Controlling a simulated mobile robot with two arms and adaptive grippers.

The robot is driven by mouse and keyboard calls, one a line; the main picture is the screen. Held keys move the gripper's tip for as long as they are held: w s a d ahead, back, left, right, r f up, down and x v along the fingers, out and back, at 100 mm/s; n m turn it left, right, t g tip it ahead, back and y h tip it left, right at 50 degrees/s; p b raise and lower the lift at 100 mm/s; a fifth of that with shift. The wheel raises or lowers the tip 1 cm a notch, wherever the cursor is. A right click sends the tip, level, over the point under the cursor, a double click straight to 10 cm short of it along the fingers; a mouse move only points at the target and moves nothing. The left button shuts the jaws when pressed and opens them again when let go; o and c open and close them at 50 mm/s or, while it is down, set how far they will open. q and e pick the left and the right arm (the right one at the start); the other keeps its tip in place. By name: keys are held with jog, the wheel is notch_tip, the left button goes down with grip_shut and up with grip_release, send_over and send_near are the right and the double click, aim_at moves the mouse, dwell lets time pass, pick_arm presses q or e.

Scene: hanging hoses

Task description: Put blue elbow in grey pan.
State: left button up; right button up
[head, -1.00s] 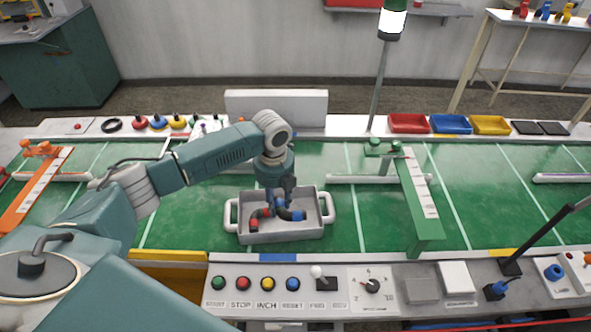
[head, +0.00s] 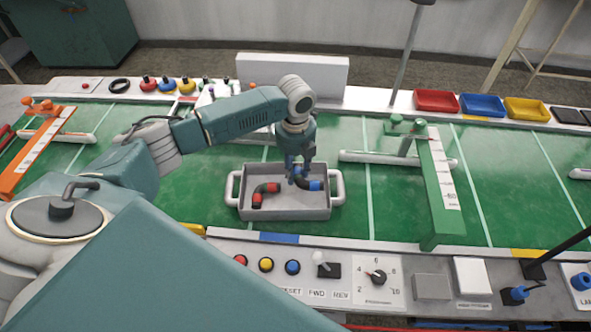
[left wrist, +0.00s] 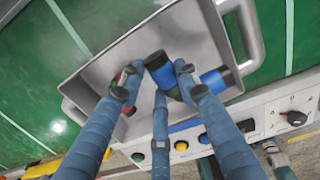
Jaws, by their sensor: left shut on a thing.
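The grey pan (head: 285,213) is a shallow tray with a handle at each end, standing on the green belt. My left gripper (head: 301,172) reaches down into its right half, shut on the blue elbow (head: 315,186), a bent dark piece with blue ends. In the left wrist view the blue elbow (left wrist: 211,80) lies between the fingers, inside the outline of the pan (left wrist: 104,55). I cannot tell whether it touches the pan floor. A red elbow (head: 264,190) with a dark bend lies in the pan's left half. My right gripper is not in view.
A control panel with buttons and a dial (head: 376,278) runs along the front edge. A green measuring bar (head: 438,190) stands right of the pan. Red (head: 436,101), blue (head: 482,105) and yellow (head: 527,110) bins line the back.

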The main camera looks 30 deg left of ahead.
pick_arm(q)
jog(key=shift+f, duration=0.6)
jog(key=shift+s+f+b, duration=0.1)
jog(key=shift+f+b, duration=0.2)
jog(key=shift+f, duration=0.05)
jog(key=shift+f+b, duration=0.9)
jog(key=shift+f, duration=1.1)
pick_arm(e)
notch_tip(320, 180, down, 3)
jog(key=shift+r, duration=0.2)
pick_arm(q)
jog(key=o, duration=1.2)
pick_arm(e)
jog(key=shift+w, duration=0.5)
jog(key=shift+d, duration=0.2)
